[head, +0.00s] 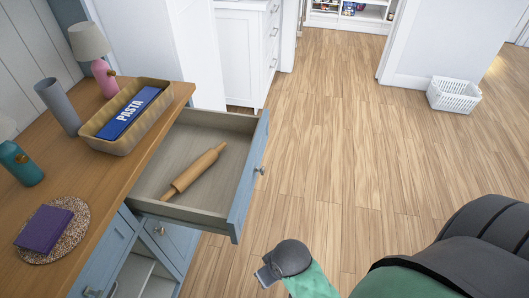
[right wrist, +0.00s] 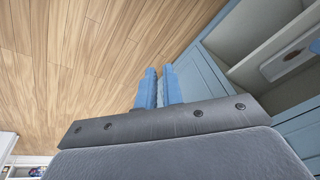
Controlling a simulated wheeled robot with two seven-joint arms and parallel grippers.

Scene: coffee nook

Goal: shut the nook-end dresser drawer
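The open dresser drawer (head: 215,133) sticks out to the right from under the wooden top in the head view. Its blue front (head: 247,185) has a metal knob (head: 260,170) and faces the open floor. A wooden rolling pin (head: 193,172) lies inside the drawer. My right gripper (head: 263,275) is low in the head view, in front of the dresser and apart from the drawer front. In the right wrist view its two blue fingers (right wrist: 159,88) are close together, with nothing visible held between them. My left gripper is not in view.
The dresser top (head: 95,185) holds a basket (head: 152,125) with a PASTA box, a lamp (head: 90,45), a grey cup (head: 57,105), a teal bottle (head: 20,165) and a purple book (head: 44,228) on a round mat. A white laundry basket (head: 453,95) stands far right. The middle floor is clear.

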